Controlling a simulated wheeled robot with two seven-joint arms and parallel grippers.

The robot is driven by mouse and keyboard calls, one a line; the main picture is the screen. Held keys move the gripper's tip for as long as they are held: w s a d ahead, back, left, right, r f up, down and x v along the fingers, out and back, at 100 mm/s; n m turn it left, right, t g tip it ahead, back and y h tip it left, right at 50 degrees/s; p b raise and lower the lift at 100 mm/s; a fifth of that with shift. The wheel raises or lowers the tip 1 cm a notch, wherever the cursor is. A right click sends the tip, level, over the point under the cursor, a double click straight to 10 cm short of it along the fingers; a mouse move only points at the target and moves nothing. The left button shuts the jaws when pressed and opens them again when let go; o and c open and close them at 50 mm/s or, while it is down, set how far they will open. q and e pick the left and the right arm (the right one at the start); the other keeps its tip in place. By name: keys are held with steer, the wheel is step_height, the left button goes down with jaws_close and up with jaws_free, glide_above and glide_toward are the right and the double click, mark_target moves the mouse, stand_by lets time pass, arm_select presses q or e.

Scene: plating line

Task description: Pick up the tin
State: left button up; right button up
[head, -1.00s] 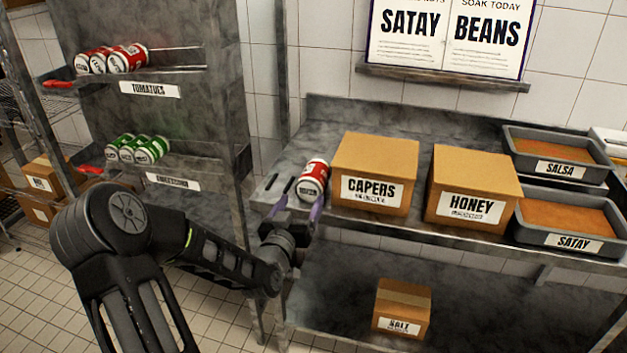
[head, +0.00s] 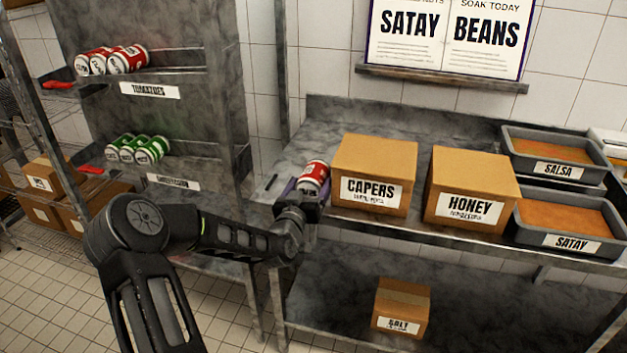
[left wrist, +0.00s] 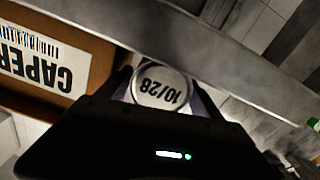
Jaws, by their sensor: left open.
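A red and white tin (head: 314,176) stands at the left end of the steel table, just left of the capers box. My left gripper (head: 299,190) is open at the tin, with its fingers to either side of it; the gripper body hides the tin's lower part. In the left wrist view the tin's end, printed 10/28 (left wrist: 162,86), lies between the two fingers. Whether the fingers touch the tin cannot be told. My right gripper is not in view.
The capers box (head: 374,172) stands close on the right of the tin, with the honey box (head: 470,187) beyond it. A shelf rack with red tins (head: 112,60) and green tins (head: 137,149) stands at the left. A salt box (head: 401,309) sits below the table.

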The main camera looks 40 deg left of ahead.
arm_select(q)
steer(key=shift+x, duration=1.6)
steer(key=shift+r, duration=0.1)
jaws_close()
